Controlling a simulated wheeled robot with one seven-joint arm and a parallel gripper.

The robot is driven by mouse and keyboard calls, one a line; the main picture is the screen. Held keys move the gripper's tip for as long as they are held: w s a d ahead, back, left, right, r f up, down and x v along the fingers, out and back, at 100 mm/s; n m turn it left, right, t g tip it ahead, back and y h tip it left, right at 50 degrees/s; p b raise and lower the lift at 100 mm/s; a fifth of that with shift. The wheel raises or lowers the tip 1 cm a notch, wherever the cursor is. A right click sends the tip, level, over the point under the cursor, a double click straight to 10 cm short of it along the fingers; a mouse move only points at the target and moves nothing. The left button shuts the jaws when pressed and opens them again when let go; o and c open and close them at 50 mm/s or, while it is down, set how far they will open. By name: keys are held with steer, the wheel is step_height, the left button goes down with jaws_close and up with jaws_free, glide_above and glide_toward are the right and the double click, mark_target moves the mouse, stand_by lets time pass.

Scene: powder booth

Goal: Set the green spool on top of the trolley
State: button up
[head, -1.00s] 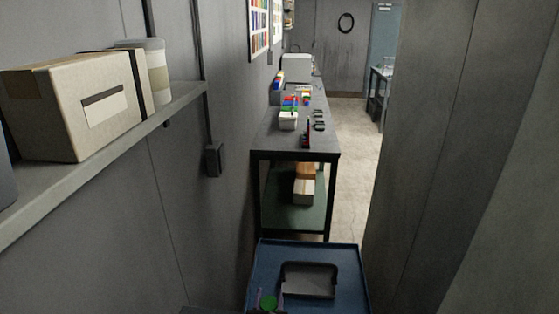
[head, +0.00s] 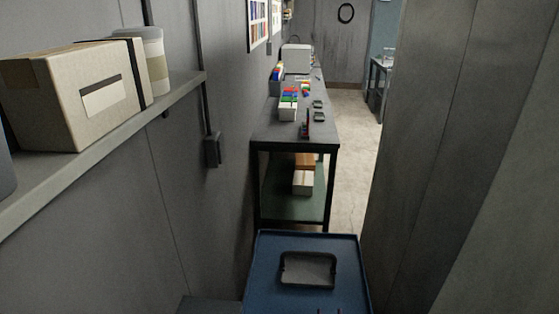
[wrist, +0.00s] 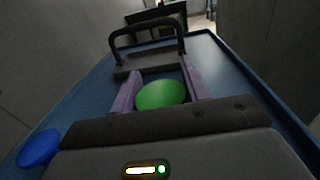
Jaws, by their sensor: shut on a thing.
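The green spool (wrist: 162,95) is in the wrist view, seen as a round green end between the two purple fingers of my gripper (wrist: 154,92). My gripper is shut on it. The trolley has a blue top with a raised rim; it fills the bottom middle of the head view (head: 262,275) and lies under and beyond my gripper in the wrist view (wrist: 232,72). I cannot tell whether the spool touches the trolley top. The spool does not show in the head view now.
A dark grey piece with a black loop (head: 308,268) takes up the middle of the trolley top. A blue disc (wrist: 38,148) shows at the wrist view's lower left. A workbench (head: 290,130) stands beyond; walls close in left and right.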

step_height(320, 180, up, 9)
steer(key=p, duration=0.9)
steer(key=shift+r, duration=0.2)
steer(key=shift+f, duration=0.1)
